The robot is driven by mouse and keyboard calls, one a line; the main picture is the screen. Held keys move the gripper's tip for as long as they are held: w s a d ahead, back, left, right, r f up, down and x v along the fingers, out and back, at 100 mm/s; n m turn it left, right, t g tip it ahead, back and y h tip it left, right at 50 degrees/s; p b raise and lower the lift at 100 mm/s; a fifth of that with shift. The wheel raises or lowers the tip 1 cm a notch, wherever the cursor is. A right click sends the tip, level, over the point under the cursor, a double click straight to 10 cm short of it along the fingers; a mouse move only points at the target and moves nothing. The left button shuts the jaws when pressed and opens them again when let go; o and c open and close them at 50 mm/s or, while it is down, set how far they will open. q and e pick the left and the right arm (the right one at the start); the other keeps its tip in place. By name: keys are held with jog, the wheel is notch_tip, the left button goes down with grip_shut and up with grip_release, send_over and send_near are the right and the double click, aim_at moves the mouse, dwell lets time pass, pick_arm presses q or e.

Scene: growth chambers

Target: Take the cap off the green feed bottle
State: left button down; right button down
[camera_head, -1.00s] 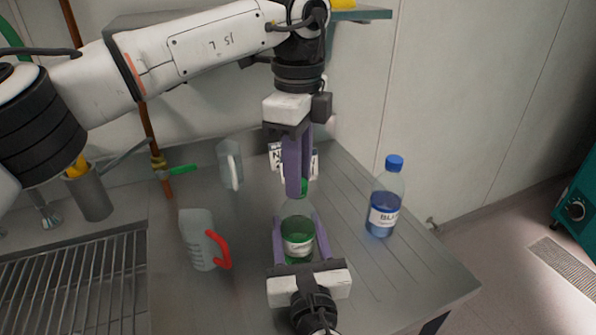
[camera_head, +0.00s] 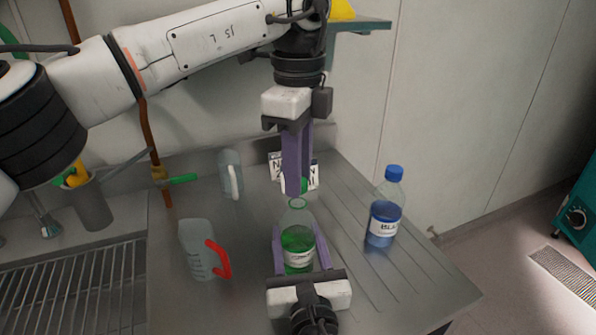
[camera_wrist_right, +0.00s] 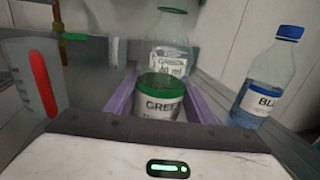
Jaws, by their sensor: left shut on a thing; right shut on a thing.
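The green feed bottle (camera_head: 298,240) stands upright, clear with green liquid and a white label. My right gripper (camera_head: 300,258) is shut around its lower body from the front. The bottle's mouth (camera_head: 297,203) shows open in the head view. My left gripper (camera_head: 297,188) points down just above the mouth, shut on the green cap (camera_head: 304,185), which is mostly hidden by the fingers. A small gap shows between cap and mouth.
A blue-capped bottle (camera_head: 385,212) stands to the right. A jug with a red handle (camera_head: 200,250) stands to the left, and another clear jug (camera_head: 229,172) behind. The grooved bench at right front is clear.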

pick_arm(q)
jog(key=shift+r, duration=2)
pick_arm(e)
jog(key=c, duration=0.7)
grip_release()
jog(key=shift+c, duration=0.2)
